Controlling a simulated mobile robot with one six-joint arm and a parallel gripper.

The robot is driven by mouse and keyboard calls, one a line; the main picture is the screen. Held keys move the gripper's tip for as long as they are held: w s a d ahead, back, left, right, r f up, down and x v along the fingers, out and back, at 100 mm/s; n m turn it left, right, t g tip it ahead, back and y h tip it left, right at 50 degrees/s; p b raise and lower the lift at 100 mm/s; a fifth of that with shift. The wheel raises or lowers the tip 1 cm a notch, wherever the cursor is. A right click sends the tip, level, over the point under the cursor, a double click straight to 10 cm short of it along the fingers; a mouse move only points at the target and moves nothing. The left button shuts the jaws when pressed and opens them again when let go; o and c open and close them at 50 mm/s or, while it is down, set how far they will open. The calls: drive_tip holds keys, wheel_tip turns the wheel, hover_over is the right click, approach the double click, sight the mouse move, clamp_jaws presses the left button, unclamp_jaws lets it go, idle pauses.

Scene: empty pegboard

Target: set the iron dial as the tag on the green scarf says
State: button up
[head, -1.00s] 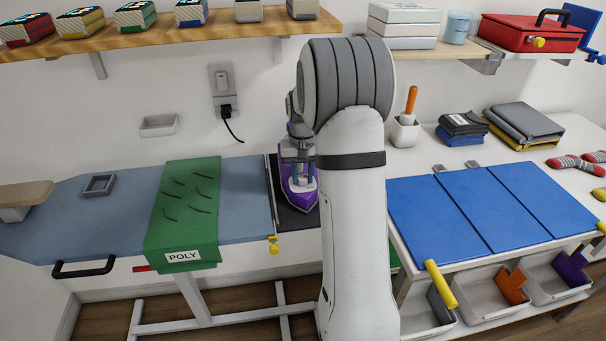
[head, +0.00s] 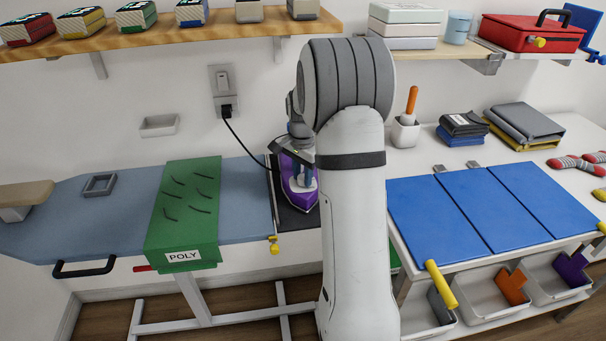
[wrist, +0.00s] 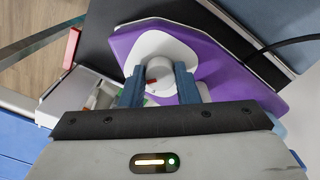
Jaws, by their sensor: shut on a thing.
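The purple iron (head: 295,199) rests on a dark pad at the right end of the ironing board. In the wrist view, the iron (wrist: 225,45) carries a round white dial (wrist: 160,72) with a red mark on a white plate. My gripper (wrist: 160,90) is shut on the dial, one blue finger on each side. The dial's scale lettering cannot be read. In the head view, my arm partly hides the iron and my gripper (head: 304,176). The green scarf (head: 186,205) lies across the board, its white tag (head: 183,256) reading POLY.
A black cord (head: 245,146) runs from the wall socket (head: 223,92) to the iron. A blue folding board (head: 490,205) lies on the white table at right. A small grey tray (head: 99,185) sits on the ironing board's left part. Shelves with boxes hang above.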

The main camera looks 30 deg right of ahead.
sight(302, 177)
drive_tip(key=shift+m, duration=0.6)
drive_tip(key=o, duration=0.7)
drive_tip(key=shift+r, duration=3.95)
